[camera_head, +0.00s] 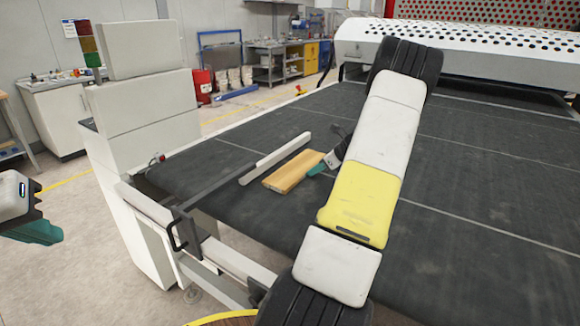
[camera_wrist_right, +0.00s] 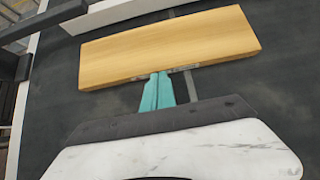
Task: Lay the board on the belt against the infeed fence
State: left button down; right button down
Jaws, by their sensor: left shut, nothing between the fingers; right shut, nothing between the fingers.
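The wooden board (camera_head: 292,172) lies flat on the dark belt (camera_head: 455,190), beside the pale infeed fence (camera_head: 276,158) and roughly parallel to it. A narrow dark strip of belt seems to show between board and fence. In the right wrist view the board (camera_wrist_right: 170,47) spans the upper middle, with the fence (camera_wrist_right: 62,14) at upper left. My right gripper (camera_wrist_right: 158,78) is shut and empty, its teal fingertips at the board's near long edge; whether they touch it I cannot tell. It also shows in the head view (camera_head: 318,169). My left gripper (camera_head: 52,236) is shut and empty, off the belt at far left.
A metal rail with a black handle (camera_head: 176,234) runs along the belt's near left edge. A grey cabinet (camera_head: 145,110) stands left of the belt. The perforated white machine hood (camera_head: 470,45) spans the far end. The belt right of my right arm is clear.

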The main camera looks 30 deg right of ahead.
aim_at(298, 168)
jog(key=w+a, duration=0.1)
jog(key=w, duration=0.1)
jog(key=w+a, duration=0.1)
jog(key=w, duration=0.1)
jog(key=shift+a, duration=0.15)
jog(key=shift+w+a, duration=0.15)
jog(key=shift+w, duration=0.2)
